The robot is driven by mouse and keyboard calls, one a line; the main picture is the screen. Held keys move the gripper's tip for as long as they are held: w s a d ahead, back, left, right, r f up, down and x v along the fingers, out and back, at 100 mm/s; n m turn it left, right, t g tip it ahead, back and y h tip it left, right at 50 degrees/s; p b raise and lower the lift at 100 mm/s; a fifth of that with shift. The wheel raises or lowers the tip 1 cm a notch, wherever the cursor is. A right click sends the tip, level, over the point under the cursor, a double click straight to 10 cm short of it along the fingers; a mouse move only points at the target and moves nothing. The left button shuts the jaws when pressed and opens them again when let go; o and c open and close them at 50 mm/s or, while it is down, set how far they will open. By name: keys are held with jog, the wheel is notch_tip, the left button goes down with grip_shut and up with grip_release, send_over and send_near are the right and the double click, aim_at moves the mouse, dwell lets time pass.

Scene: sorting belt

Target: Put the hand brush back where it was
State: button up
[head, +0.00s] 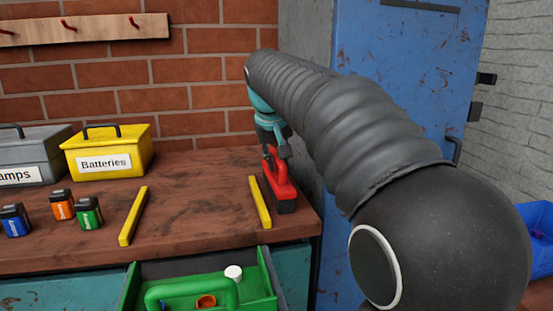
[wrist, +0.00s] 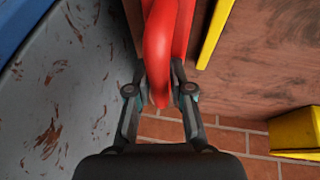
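The hand brush (head: 281,184) is red with dark bristles below. It is at the right end of the wooden bench, just right of a yellow strip (head: 260,202). My gripper (head: 269,150) is over its raised handle, pointing down. In the wrist view, the red handle (wrist: 160,48) runs between the two fingers of my gripper (wrist: 159,72), which close against its sides. The brush looks upright on its bristles, at or very near the bench top; I cannot tell whether it bears on the wood.
A second yellow strip (head: 133,216) lies on the bench (head: 195,205), with clear wood between the strips. Small coloured batteries (head: 62,205), a yellow Batteries box (head: 106,150) and a grey box (head: 32,150) stand left. A green caddy (head: 268,277) is in front. A blue door (head: 405,90) is right.

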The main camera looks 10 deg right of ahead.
jog(key=shift+o, duration=0.9)
jog(key=shift+r, duration=0.25)
jog(key=p+v, duration=0.2)
jog(key=v, duration=1)
jog(key=shift+f, duration=0.1)
jog(key=s+d+f+t+y, duration=0.1)
jog(key=s+d+f+y, duration=0.1)
jog(key=s+f, duration=2.3)
notch_tip(320, 180, down, 3)
jog(key=shift+s+r, duration=0.25)
jog(key=shift+s, duration=0.1)
